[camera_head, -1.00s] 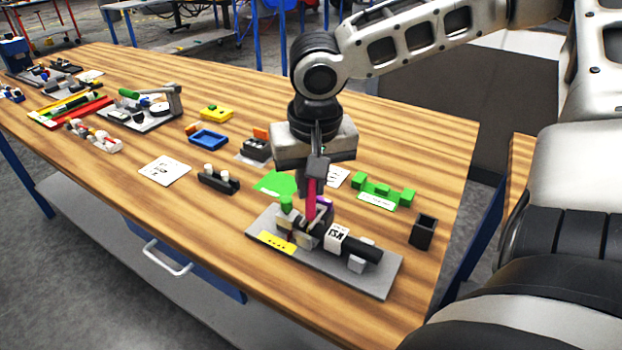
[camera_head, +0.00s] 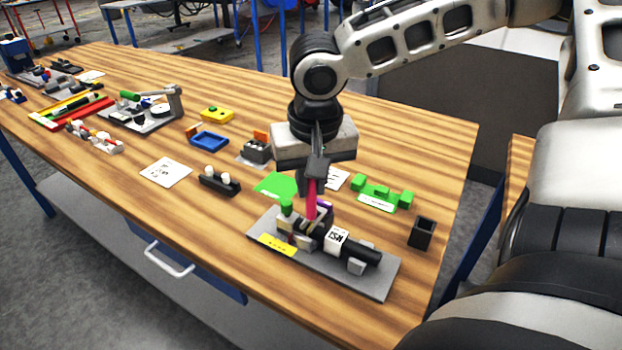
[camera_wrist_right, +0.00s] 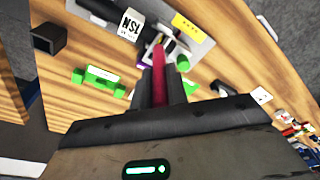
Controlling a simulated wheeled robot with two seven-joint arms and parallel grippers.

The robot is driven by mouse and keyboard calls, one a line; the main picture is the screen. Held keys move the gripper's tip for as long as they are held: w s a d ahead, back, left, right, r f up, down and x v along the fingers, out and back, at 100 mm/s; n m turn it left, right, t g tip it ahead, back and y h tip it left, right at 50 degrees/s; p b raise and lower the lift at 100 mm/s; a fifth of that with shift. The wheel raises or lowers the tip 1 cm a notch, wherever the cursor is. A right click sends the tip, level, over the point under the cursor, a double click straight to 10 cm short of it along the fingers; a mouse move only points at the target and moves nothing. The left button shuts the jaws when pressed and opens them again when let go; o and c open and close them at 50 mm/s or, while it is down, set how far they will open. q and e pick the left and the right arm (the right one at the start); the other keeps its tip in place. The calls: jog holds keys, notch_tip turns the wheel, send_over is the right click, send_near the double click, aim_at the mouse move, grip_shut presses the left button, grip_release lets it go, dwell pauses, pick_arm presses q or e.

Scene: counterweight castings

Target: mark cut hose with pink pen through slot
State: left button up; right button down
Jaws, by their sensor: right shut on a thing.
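My right gripper (camera_head: 316,172) points down over the grey fixture plate (camera_head: 375,287) and is shut on the pink pen (camera_head: 311,205). The pen hangs upright with its lower end at the clamp blocks on the plate; whether the tip is inside the slot is hidden. The black hose (camera_head: 364,250) lies along the plate, with a white lettered block (camera_head: 336,240) around it. In the right wrist view the pen (camera_wrist_right: 171,72) sits between the two fingers (camera_wrist_right: 165,88) and reaches toward the fixture. My left gripper is out of view.
Bare wood is free at the front left.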

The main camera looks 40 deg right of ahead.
jog(key=shift+r+p, duration=0.75)
jog(key=shift+r, duration=2.35)
